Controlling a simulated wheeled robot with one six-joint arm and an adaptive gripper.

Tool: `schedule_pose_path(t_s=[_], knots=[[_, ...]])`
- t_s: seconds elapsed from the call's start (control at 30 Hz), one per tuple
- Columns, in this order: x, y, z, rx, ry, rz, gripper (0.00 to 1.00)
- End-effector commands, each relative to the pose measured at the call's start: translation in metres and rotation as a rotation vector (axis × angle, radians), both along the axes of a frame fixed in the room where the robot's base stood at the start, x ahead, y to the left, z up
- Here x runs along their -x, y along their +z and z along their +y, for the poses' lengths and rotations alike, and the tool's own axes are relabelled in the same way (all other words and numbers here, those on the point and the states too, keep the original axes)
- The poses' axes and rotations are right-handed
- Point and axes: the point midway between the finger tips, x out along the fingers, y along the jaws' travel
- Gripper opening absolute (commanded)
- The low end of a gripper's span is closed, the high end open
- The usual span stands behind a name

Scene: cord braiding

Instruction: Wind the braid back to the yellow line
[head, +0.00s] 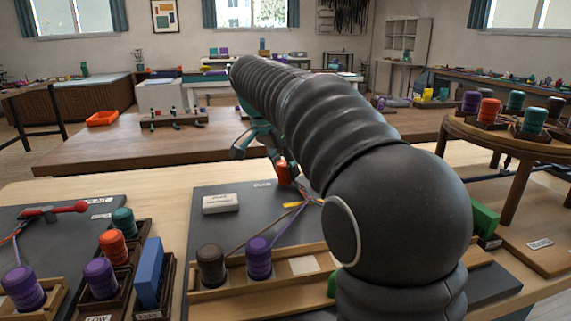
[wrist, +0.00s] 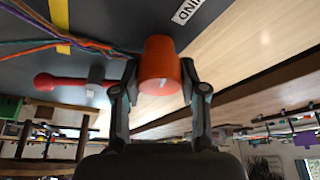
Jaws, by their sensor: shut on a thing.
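My gripper (wrist: 160,76) is shut on an orange-red cylinder (wrist: 160,60), with one finger on each side. In the head view the cylinder (head: 283,173) shows at the far end of the dark board, partly hidden by my arm. A red lever with a ball end (wrist: 70,84) lies beside the gripper in the wrist view. The yellow line (wrist: 61,44) is a short stripe on the board; it also shows in the head view (head: 293,205). Colored cords (wrist: 35,43) run across or near it; where the braid ends I cannot tell.
A dark bobbin (head: 211,266) and a purple bobbin (head: 259,258) stand in a wooden tray at the front. A WIND label (wrist: 185,12) lies near the cylinder. A round wooden stand (head: 500,140) with bobbins is at right.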

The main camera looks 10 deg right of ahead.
Motion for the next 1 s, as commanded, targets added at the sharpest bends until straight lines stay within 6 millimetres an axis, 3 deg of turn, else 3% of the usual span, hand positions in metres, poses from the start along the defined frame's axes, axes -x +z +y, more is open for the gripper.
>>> schedule_pose_path(t_s=[0.27, 0.3, 0.4, 0.77, 1.0], knots=[[0.000, 0.000, 0.000, 0.000, 0.000, -0.001, 0.08], [0.000, 0.000, 0.000, 0.000, 0.000, -0.001, 0.47], [0.000, 0.000, 0.000, 0.000, 0.000, -0.001, 0.68], [0.000, 0.003, 0.001, 0.000, 0.002, -0.002, 0.68], [0.006, 0.035, 0.013, -0.001, 0.003, -0.005, 0.68]])
